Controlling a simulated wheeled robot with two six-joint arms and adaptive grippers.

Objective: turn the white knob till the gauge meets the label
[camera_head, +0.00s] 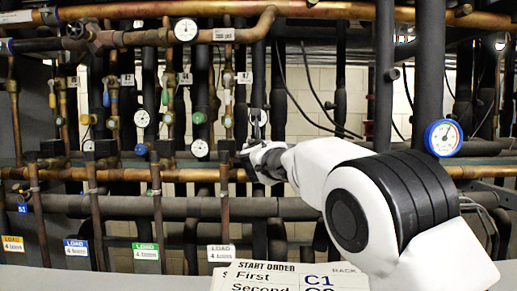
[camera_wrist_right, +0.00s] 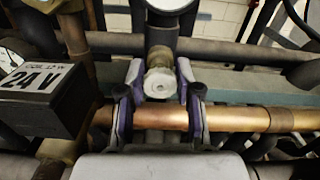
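The white knob (camera_wrist_right: 159,82) sits on a fitting below a gauge in the right wrist view. My right gripper (camera_wrist_right: 160,72) has one purple-lined finger on each side of it. The pads appear to meet the knob's sides. In the head view my right gripper (camera_head: 262,162) is at the rack and hides the knob. A gauge (camera_head: 258,116) shows just above it, partly hidden. In the wrist view only the gauge's lower rim (camera_wrist_right: 170,4) shows, so its needle cannot be read. A black box with a "24 V" label (camera_wrist_right: 38,78) is at the left. My left gripper is not in view.
A copper pipe (camera_wrist_right: 235,119) runs across just behind the fingers. Several pipes and gauges crowd the rack, including a blue-rimmed gauge (camera_head: 443,137) beside my right arm. A "START ORDER" card (camera_head: 285,278) and a white "LOAD" label (camera_head: 221,253) are low in front.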

